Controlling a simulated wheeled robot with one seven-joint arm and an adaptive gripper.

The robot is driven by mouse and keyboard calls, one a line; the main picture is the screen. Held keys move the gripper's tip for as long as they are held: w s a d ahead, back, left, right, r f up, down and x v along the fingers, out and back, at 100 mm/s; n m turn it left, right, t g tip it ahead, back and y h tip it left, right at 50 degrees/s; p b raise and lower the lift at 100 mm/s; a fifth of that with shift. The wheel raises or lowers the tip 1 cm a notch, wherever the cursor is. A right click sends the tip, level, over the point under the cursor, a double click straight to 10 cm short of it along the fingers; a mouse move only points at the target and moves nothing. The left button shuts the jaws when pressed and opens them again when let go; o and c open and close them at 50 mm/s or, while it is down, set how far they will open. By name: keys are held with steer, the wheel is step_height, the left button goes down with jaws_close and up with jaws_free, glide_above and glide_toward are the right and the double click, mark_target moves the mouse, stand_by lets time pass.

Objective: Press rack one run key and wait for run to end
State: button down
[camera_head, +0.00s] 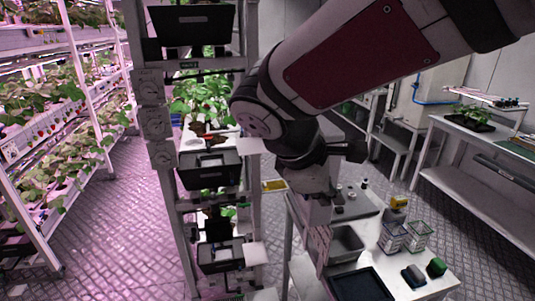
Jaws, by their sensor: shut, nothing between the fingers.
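A narrow tiered rack (257,186) stands left of centre with dark bins and strawberry plants on its levels. Grey boxes (153,120) are fixed in a column on its left post. A small label (188,65) sits under its top bin, too small to read. I cannot make out which rack is rack one, and no run key or run light can be told apart. My arm comes in from the upper right and bends down right of this rack. My gripper (320,235) points down beside the white table, shut and empty, with its tips hard to make out.
The white table (425,292) holds a grey tray (346,244), a dark tray (360,286), wire baskets (392,237), a yellow item (399,202) and a green item (437,267). Planted shelves (45,145) line the left. A bench (480,140) stands right. Floor between left shelves and rack is clear.

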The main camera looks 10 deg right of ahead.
steer(key=w+a+f+n+t+h, duration=0.1)
steer(key=w+a+n+t, duration=0.1)
steer(key=w+a+n, duration=0.2)
steer(key=w+a+f+n+t+h, duration=0.2)
steer(key=w+a+n, duration=0.3)
steer(key=a, duration=0.5)
steer(key=shift+w+a+f+n+t, duration=0.3)
steer(key=shift+n+t, duration=0.2)
steer(key=shift+n, duration=0.4)
steer(key=w+d, duration=0.1)
steer(key=d, duration=0.8)
steer(key=shift+b, duration=0.3)
steer(key=shift+d, duration=0.35)
